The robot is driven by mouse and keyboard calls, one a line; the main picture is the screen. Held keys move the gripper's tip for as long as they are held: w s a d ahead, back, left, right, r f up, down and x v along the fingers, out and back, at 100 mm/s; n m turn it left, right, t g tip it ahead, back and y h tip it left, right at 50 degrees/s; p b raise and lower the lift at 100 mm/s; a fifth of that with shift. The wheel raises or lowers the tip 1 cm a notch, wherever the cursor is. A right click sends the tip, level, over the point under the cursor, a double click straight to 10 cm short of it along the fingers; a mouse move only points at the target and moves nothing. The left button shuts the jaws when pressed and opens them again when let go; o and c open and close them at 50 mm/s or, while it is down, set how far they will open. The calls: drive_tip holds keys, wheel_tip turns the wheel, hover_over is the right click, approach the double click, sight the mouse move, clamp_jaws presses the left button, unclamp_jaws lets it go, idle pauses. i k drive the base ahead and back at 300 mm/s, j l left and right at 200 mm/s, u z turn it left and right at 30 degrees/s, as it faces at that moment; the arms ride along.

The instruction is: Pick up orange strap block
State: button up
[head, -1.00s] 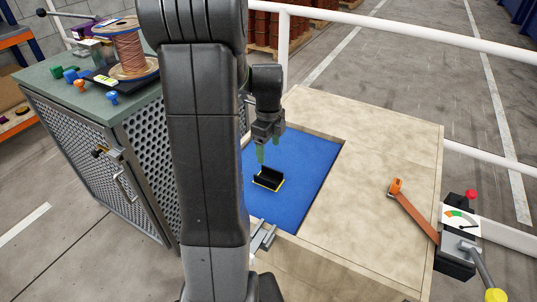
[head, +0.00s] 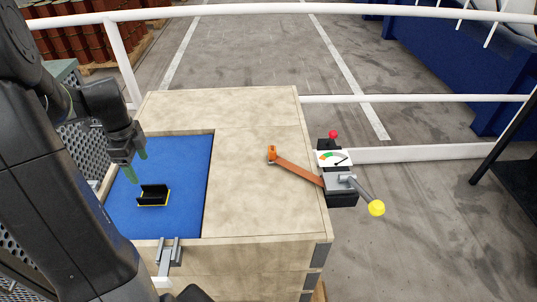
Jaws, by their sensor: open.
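The orange strap block (head: 272,153) sits on the beige tabletop (head: 240,110), right of the blue recess. A flat orange-brown strap (head: 298,170) runs from it down to the right, to a dark device at the table's right edge. My gripper (head: 136,165), with green fingertips, hangs over the blue recess, well left of the block. It is open, and nothing shows between its fingers. My arm fills the left of the view.
A black holder with yellow edging (head: 153,196) lies on the blue mat (head: 185,160) below my gripper. At the right edge stand a gauge (head: 334,158), a red knob (head: 333,134) and a yellow-ended lever (head: 376,208). White rails (head: 420,98) run behind the table. The tabletop around the block is clear.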

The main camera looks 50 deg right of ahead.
sight(272, 150)
drive_tip(key=k+l+z, duration=0.15)
drive_tip(key=z, duration=0.2)
drive_tip(key=k+l+z, duration=0.1)
drive_tip(key=l+z, duration=0.25)
drive_tip(key=k+l+z, duration=0.1)
drive_tip(key=z, duration=0.3)
drive_tip(key=l, duration=0.1)
